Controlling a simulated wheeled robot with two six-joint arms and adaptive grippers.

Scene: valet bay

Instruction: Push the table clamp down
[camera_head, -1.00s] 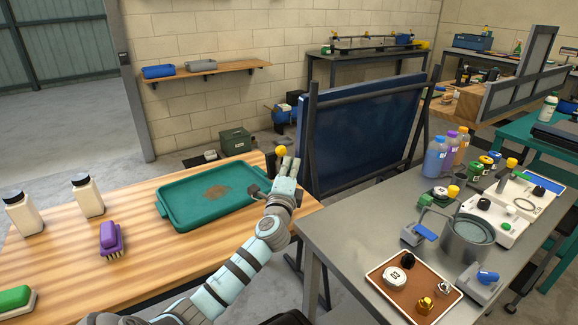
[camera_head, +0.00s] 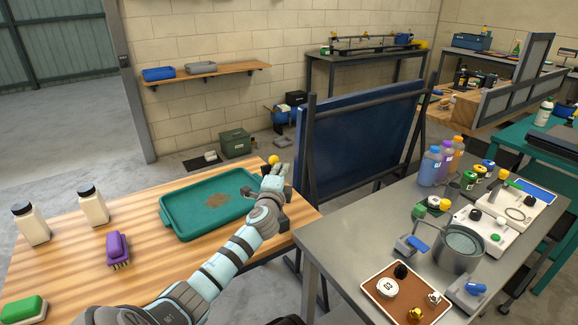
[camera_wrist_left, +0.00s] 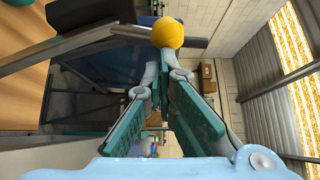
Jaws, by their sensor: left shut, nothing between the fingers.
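The table clamp stands at the far right corner of the wooden table (camera_head: 150,258), behind the teal tray. Its yellow ball knob (camera_head: 273,160) shows just past my left fingertips; its body is largely hidden by my gripper. My left gripper (camera_head: 277,174) is shut and empty, right beside the knob. In the left wrist view, the yellow knob (camera_wrist_left: 168,32) sits at the end of a dark bar (camera_wrist_left: 118,31), just beyond the closed fingertips (camera_wrist_left: 160,78). I cannot tell whether they touch it. My right gripper is not in view.
The teal tray (camera_head: 180,221) lies left of my left arm. Two white bottles (camera_head: 93,207) and a purple brush (camera_head: 118,249) are further left. A dark blue panel (camera_head: 355,140) stands close to the right of the gripper. The grey table (camera_head: 345,235) is crowded.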

